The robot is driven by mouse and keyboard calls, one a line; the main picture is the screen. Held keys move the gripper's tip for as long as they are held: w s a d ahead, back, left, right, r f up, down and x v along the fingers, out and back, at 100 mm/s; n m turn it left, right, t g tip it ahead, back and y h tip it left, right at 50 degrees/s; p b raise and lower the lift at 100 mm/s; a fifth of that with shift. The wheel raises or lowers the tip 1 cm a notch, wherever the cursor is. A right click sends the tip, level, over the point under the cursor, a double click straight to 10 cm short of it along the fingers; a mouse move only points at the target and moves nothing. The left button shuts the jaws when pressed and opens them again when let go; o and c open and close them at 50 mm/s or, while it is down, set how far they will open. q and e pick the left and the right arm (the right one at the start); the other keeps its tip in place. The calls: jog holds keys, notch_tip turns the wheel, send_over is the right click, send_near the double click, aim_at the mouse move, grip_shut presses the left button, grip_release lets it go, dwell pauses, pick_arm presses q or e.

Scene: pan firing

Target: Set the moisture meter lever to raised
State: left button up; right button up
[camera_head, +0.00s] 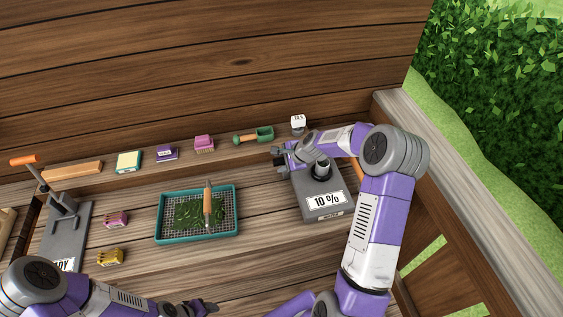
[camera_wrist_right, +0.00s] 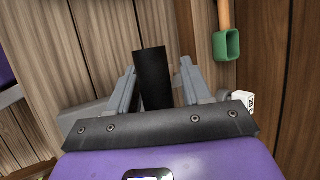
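The grey moisture meter (camera_head: 336,211) stands on the right of the bench, with a "10 %" display and a round dark cup on top. My right gripper (camera_head: 281,161) is at the meter's back left corner. In the right wrist view the black lever handle (camera_wrist_right: 153,75) stands between the two fingers of my right gripper (camera_wrist_right: 157,85). The fingers are spread around it, with a narrow gap on the right side. In the head view my arm and gripper hide most of the lever. My left gripper (camera_head: 201,307) is at the bottom edge, partly cut off, away from the meter.
A teal tray (camera_head: 160,238) with a mesh, green bits and a wooden-handled tool lies mid-bench. A green scoop (camera_head: 264,134) and a small white labelled block (camera_head: 298,121) are on the back ledge. A grey press (camera_head: 72,225) stands left. Open bench lies between tray and meter.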

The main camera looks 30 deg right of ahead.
jog(key=shift+o, duration=0.3)
jog(key=shift+s, duration=0.1)
jog(key=v, duration=0.7)
jog(key=shift+b, duration=0.35)
jog(key=shift+s+r, duration=0.1)
jog(key=shift+s, duration=0.05)
